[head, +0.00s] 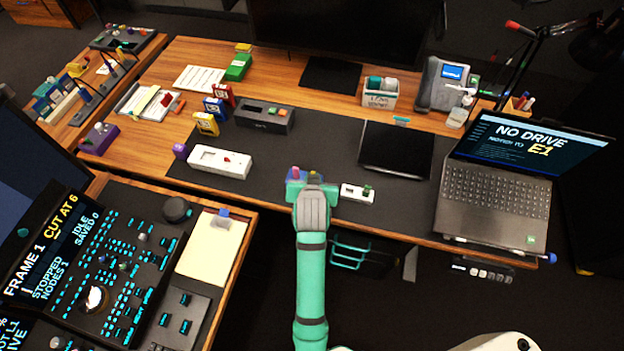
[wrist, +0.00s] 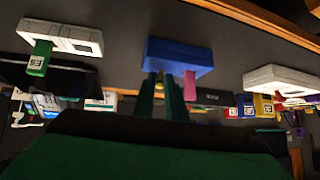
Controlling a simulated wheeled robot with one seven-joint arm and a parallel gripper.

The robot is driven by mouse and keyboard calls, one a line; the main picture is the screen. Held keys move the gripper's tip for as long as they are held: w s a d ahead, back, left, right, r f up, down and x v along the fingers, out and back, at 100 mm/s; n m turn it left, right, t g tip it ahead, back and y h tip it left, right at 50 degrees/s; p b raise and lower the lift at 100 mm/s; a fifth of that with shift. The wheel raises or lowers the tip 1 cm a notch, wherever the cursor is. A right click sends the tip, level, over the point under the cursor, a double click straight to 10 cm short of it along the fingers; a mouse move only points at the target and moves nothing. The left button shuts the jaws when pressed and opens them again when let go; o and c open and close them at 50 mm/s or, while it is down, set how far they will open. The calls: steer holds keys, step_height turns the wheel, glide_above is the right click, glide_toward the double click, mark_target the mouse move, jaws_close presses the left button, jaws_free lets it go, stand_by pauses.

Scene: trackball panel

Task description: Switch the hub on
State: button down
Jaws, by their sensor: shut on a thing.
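A blue box (head: 292,177) lies near the desk's front edge, directly at my gripper (head: 312,181). In the wrist view the blue box (wrist: 180,54) is just beyond my gripper (wrist: 172,95), with a pink piece (wrist: 190,82) on it. My gripper is shut on a small yellow piece (wrist: 159,84) at the blue box; the fingers hide most of it. A white box (head: 352,193) with a green drive (head: 367,190) lies to the right. A longer white box (head: 205,157) with a red part lies to the left. I cannot tell which box is the hub.
The laptop (head: 497,190) at right reads "NO DRIVE" and "E1". A dark slotted box (head: 279,120), a black pad (head: 395,150) and several coloured drives stand behind. A control panel (head: 122,250) fills the lower left. Dark mat is bare between the boxes.

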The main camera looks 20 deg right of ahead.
steer(key=shift+g, duration=0.3)
stand_by(0.4)
steer(key=c, duration=1.8)
jaws_free()
steer(key=v, duration=1)
steer(key=shift+s+d+r, duration=0.1)
steer(key=shift+s+r, duration=0.15)
steer(key=shift+r, duration=0.05)
